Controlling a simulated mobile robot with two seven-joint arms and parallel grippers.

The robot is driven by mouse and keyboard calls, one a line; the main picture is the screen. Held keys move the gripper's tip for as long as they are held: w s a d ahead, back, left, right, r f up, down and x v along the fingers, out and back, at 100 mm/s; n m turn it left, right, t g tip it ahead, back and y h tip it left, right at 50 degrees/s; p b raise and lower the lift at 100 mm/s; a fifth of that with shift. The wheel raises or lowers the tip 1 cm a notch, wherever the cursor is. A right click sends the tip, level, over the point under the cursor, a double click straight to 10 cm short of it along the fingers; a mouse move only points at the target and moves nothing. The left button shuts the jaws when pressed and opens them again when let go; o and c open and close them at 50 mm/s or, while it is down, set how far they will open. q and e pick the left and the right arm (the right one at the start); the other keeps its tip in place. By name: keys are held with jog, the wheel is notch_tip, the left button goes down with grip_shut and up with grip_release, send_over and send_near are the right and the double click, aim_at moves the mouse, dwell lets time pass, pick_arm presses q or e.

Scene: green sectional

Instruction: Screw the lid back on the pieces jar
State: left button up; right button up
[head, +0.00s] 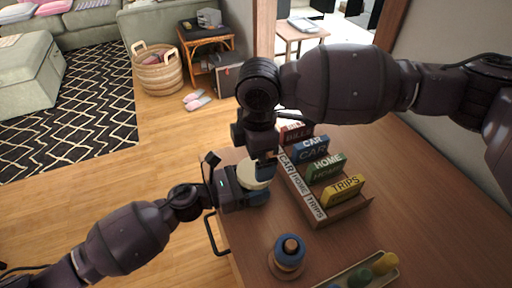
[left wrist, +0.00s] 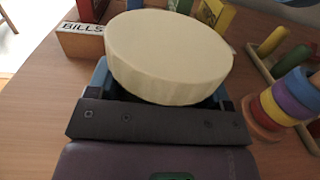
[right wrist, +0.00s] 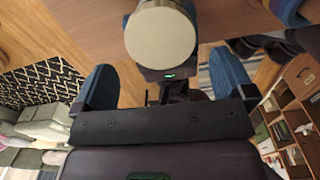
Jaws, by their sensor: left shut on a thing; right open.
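A round cream lid (head: 252,173) shows at the near-left edge of the table. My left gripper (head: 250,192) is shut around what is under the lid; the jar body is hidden. My right gripper (head: 264,162) is open close above the lid. In the right wrist view the lid's flat top (right wrist: 160,38) lies ahead, between the lines of the two spread blue fingers, with no visible contact.
A wooden rack (head: 343,207) with labelled boxes, BILLS, CAR, HOME and TRIPS, stands just right of my grippers. A ring stacker (head: 289,253) and a tray of coloured pegs (head: 373,273) are at the near edge. The table's right part is clear.

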aim_at(254, 184)
notch_tip(254, 184, up, 3)
jog(key=n, duration=0.5)
jog(key=shift+a+f, duration=0.1)
jog(key=shift+f, duration=3.85)
jog(key=c, duration=0.8)
jog(key=shift+s+m, duration=0.1)
jog(key=shift+m, duration=0.5)
jog(key=o, duration=0.8)
